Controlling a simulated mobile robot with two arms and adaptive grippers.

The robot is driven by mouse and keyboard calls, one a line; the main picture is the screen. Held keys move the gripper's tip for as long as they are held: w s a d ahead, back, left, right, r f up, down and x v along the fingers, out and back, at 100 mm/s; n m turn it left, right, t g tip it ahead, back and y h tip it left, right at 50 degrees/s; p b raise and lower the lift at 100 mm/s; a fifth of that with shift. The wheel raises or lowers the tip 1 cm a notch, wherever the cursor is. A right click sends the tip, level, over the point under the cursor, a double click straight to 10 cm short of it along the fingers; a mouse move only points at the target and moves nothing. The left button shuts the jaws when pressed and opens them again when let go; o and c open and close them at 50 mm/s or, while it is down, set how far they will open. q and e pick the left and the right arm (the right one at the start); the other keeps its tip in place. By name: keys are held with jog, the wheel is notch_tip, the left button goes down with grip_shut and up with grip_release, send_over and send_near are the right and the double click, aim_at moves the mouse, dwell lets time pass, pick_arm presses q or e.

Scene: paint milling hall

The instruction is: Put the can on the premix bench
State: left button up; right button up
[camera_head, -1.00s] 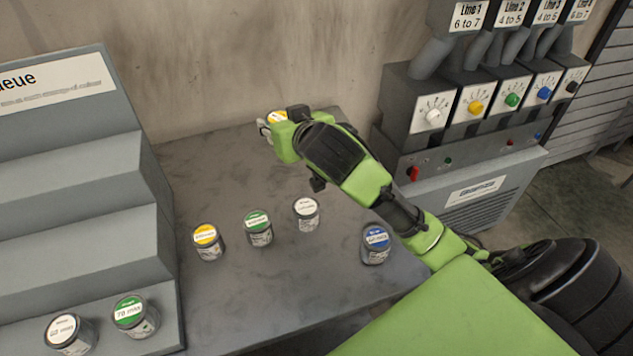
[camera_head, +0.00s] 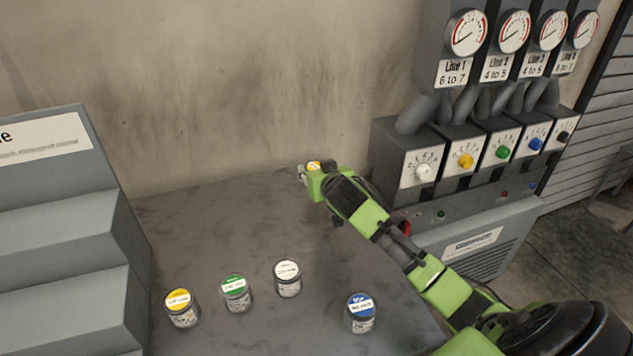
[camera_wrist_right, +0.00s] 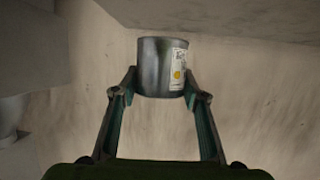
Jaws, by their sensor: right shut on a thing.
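A can with a yellow-marked lid (camera_head: 314,166) is at my right gripper (camera_head: 307,174), over the far edge of the grey bench (camera_head: 220,225) by the wall. In the right wrist view the can (camera_wrist_right: 161,66) is a grey metal cylinder with a white label bearing a yellow dot. The right gripper's fingers (camera_wrist_right: 160,92) are shut on its sides. Whether the can touches the bench is hidden in the head view. My left gripper is not in view.
A yellow-lidded can (camera_head: 182,309), green-lidded can (camera_head: 236,293), white-lidded can (camera_head: 288,279) and blue-lidded can (camera_head: 360,313) stand along the bench's front. A stepped rack (camera_head: 70,235) is left. A dial panel (camera_head: 450,165) stands right. The bench's middle is clear.

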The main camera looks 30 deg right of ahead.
jog(key=shift+w+d+f, duration=0.4)
jog(key=shift+w+f, duration=0.05)
jog(key=shift+f, duration=0.2)
jog(key=shift+w+d+f, duration=0.4)
jog(key=shift+f, duration=0.2)
notch_tip(320, 180, down, 2)
jog(key=shift+f+p, duration=0.25)
jog(key=shift+p, duration=0.15)
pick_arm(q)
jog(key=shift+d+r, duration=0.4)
pick_arm(e)
jog(key=shift+f, duration=0.25)
jog(key=shift+f, duration=0.15)
jog(key=o, duration=1.2)
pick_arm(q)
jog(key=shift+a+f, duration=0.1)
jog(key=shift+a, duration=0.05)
pick_arm(e)
jog(key=shift+o, duration=0.2)
